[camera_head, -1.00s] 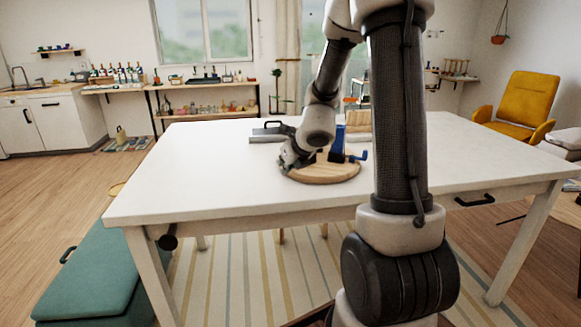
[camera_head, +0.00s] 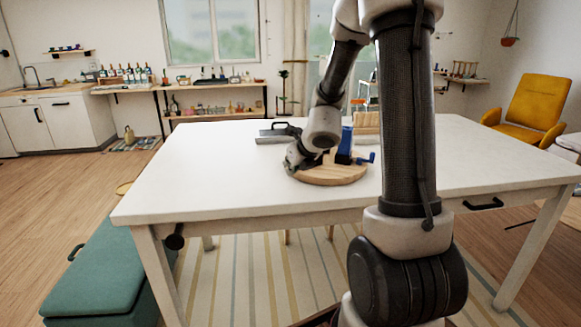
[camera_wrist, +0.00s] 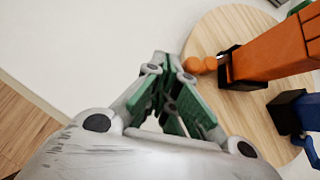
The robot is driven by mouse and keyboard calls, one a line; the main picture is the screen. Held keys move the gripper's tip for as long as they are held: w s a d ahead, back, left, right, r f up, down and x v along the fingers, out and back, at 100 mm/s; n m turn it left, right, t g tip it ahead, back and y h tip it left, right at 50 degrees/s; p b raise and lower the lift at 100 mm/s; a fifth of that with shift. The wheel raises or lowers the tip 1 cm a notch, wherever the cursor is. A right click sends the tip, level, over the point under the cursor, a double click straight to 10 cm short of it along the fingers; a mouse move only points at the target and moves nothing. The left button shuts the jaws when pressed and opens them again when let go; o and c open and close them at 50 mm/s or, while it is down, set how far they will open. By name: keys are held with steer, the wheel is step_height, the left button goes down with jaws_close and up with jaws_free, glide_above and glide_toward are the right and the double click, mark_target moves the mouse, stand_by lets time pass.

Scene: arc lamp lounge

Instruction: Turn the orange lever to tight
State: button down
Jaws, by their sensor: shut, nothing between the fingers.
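In the wrist view, an orange lever (camera_wrist: 203,65) with rounded ends sticks out to the left from a black fitting on a thick orange body (camera_wrist: 270,55). A blue piece with a black fitting (camera_wrist: 300,115) stands beside it; in the head view its blue post and side lever (camera_head: 346,143) show. Both stand on a round wooden board (camera_head: 330,177), which also shows in the wrist view (camera_wrist: 215,30). My gripper (camera_wrist: 167,68) is shut and empty, with its tips just left of the orange lever. I cannot tell if they touch. The orange piece is hidden in the head view.
The board rests on a white table (camera_head: 210,175). A grey tool with a black handle (camera_head: 280,133) lies behind my gripper. A wooden block (camera_head: 367,122) stands behind the blue piece. The table's left side is clear.

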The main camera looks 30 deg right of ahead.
steer(key=shift+w+d, duration=0.1)
steer(key=shift+d, duration=0.05)
stand_by(0.4)
steer(key=shift+w+d, duration=0.4)
steer(key=shift+d, duration=0.15)
